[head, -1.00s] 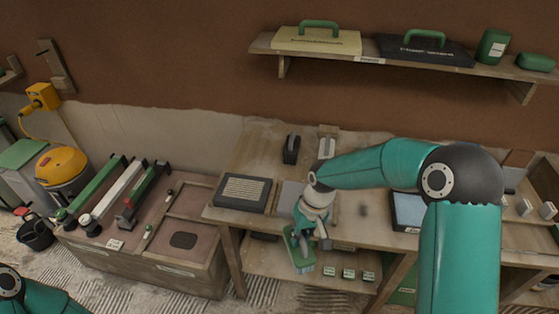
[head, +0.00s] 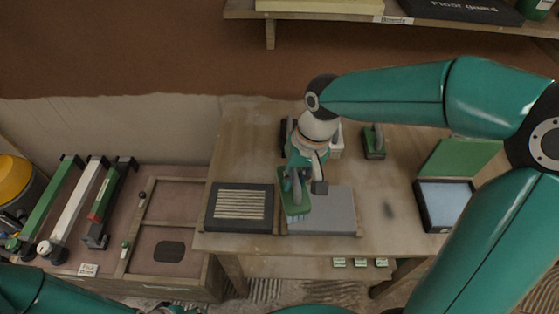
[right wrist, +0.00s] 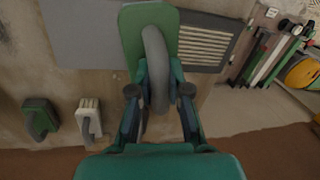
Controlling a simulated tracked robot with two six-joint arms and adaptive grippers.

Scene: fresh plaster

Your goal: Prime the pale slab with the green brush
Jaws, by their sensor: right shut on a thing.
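My right gripper (head: 303,178) is shut on the green brush (head: 287,181), whose pale bristles point down toward the table's front. The pale slab (head: 335,212) is a flat grey plate lying on the table. The brush is over its left edge, beside a black tray; I cannot tell whether the bristles touch. In the right wrist view the brush (right wrist: 132,30), with its grey handle, is between my right gripper's fingers (right wrist: 159,92), and the slab (right wrist: 85,35) lies left of it.
The black tray (head: 240,226) with a ribbed pale panel adjoins the slab. A green-handled tool (head: 374,143) stands behind, and an open green-lidded box (head: 445,204) is to the right. A low bench with long tools (head: 170,222) is at left.

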